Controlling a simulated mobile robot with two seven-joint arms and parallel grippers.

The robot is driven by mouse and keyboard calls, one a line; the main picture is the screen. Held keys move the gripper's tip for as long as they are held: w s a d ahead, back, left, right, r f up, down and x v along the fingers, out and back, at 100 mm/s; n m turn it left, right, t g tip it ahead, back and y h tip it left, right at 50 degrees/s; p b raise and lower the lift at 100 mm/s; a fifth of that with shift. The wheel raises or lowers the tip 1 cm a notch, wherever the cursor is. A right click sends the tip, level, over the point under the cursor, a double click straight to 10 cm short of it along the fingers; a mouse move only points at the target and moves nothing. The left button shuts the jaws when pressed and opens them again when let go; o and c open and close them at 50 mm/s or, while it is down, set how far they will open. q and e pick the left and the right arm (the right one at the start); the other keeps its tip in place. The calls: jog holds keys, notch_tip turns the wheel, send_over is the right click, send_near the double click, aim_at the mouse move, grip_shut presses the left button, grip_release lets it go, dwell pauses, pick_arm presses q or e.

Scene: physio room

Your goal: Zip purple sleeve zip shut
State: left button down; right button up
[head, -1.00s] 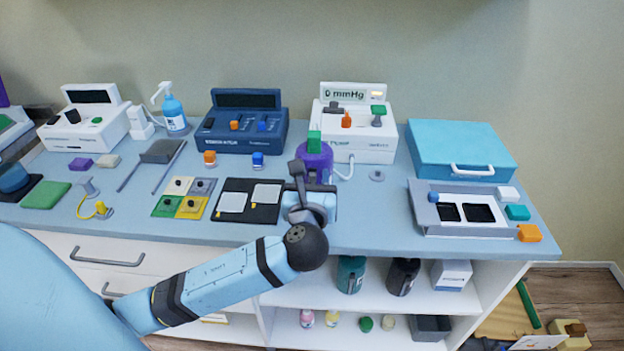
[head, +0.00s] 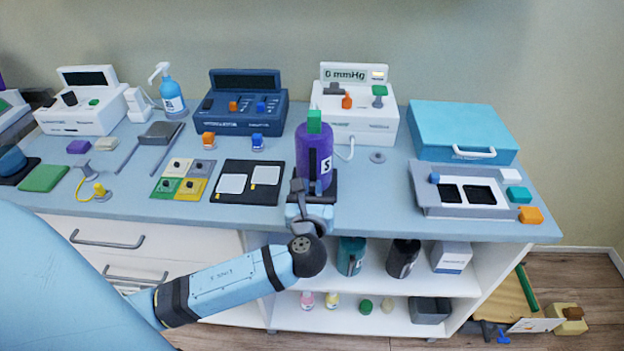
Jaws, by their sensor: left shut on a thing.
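The purple sleeve (head: 301,150) stands upright on the counter in front of the white mmHg device, with a green top (head: 314,122) sticking out of it and a white "S" label on its right side. A dark upright strip, which looks like the zip (head: 312,163), runs down its front. My left gripper (head: 313,190) is at the low front of the sleeve, shut on what looks like the zip's pull. The gripper hides the pull and the sleeve's lower front, so I cannot tell how far the zip is closed. My right gripper is not in view.
The white mmHg device (head: 352,122) stands close behind the sleeve, with a white tube beside it. A black tray (head: 264,165) with white pads lies to the left. A grey panel (head: 470,211) and blue case (head: 460,130) are at right. Counter between sleeve and panel is mostly clear.

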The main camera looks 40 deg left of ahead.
pick_arm(q)
jog(key=shift+s+f, duration=0.1)
jog(key=shift+f, duration=0.15)
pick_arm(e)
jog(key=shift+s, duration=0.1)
pick_arm(q)
jog(key=c, duration=1.2)
grip_release()
jog(key=shift+f, duration=0.1)
jog(key=shift+o, duration=0.6)
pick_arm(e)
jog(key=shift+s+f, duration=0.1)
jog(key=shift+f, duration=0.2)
pick_arm(q)
jog(key=v, duration=1.3)
jog(key=shift+s+d+p, duration=0.25)
jog(key=shift+d+p, duration=0.05)
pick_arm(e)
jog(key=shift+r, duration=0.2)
